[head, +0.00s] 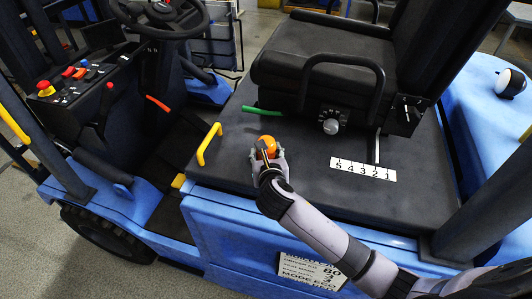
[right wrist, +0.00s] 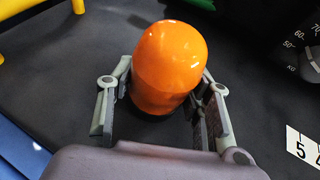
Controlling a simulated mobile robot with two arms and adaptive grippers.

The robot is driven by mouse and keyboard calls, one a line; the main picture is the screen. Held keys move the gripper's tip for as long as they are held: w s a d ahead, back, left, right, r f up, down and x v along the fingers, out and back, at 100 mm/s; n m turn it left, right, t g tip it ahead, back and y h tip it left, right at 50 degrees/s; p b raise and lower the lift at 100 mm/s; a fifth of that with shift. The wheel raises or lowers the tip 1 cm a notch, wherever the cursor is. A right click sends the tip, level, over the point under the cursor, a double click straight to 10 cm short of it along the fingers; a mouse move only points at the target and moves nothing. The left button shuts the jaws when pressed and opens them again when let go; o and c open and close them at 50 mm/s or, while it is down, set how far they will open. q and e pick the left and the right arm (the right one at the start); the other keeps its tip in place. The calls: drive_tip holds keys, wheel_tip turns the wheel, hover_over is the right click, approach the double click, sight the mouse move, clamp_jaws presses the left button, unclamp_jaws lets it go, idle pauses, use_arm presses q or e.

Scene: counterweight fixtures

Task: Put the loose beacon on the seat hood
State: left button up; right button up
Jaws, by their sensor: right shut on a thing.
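The orange beacon (head: 266,145) is a rounded dome. It is between the fingers of my right gripper (head: 267,158), which is shut on it, over the dark seat hood (head: 232,177) in front of the seat. In the right wrist view the beacon (right wrist: 169,68) appears upright between both fingers of the right gripper (right wrist: 162,108), above the dark hood surface (right wrist: 60,75). The beacon's base is partly hidden, so I cannot tell whether it touches the hood. My left gripper is not in view.
A yellow handle (head: 208,143) stands left of the beacon, and a green lever (head: 262,111) lies behind it. The black seat (head: 320,65) with its dial (head: 331,126) is behind. A numbered white strip (head: 363,169) is to the right. The hood front is mostly clear.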

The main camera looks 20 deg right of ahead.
drive_tip(key=shift+f, duration=0.1)
drive_tip(key=o, duration=1.3)
drive_tip(key=shift+c, duration=0.2)
drive_tip(key=b+v, duration=0.1)
drive_tip(key=v, duration=1.1)
